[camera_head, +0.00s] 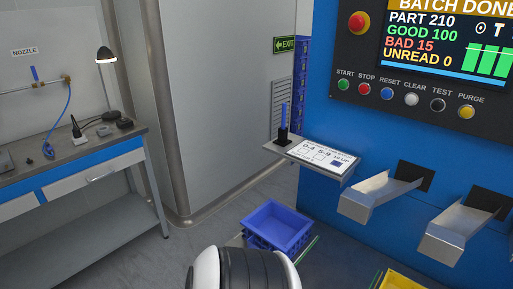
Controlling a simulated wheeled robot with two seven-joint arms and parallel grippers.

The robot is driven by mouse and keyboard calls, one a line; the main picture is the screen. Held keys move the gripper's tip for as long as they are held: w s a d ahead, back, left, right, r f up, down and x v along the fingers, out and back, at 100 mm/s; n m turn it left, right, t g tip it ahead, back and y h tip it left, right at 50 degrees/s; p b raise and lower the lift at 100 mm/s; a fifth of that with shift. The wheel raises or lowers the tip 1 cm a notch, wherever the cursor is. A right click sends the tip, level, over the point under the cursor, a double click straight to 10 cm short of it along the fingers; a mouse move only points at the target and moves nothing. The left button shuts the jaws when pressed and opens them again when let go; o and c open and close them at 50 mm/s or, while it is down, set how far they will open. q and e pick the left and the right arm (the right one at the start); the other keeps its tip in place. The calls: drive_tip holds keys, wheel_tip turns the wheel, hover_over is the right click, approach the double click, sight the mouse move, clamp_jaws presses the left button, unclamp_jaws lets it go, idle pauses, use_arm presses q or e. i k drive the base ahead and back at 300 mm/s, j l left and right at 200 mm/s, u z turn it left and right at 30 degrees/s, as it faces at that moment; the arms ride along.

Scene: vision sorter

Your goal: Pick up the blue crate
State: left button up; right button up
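The blue crate (277,228) stands low on the floor in front of the blue machine, below a small shelf and a metal chute. It is open at the top and looks empty inside, though its near left part is partly hidden. A rounded white and dark grey part of my own arm covers the bottom middle of the view, just in front of the crate. Neither gripper's fingers show.
The blue machine (330,110) with metal chutes (375,196) fills the right side. A yellow crate (402,281) shows at the bottom right. A workbench (85,175) with a lamp (105,56) stands at the left. Grey floor (205,235) is clear between them.

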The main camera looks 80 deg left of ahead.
sight(274, 226)
drive_tip(key=k+l+u, duration=0.1)
drive_tip(key=u, duration=2.3)
drive_tip(key=k+l, duration=0.05)
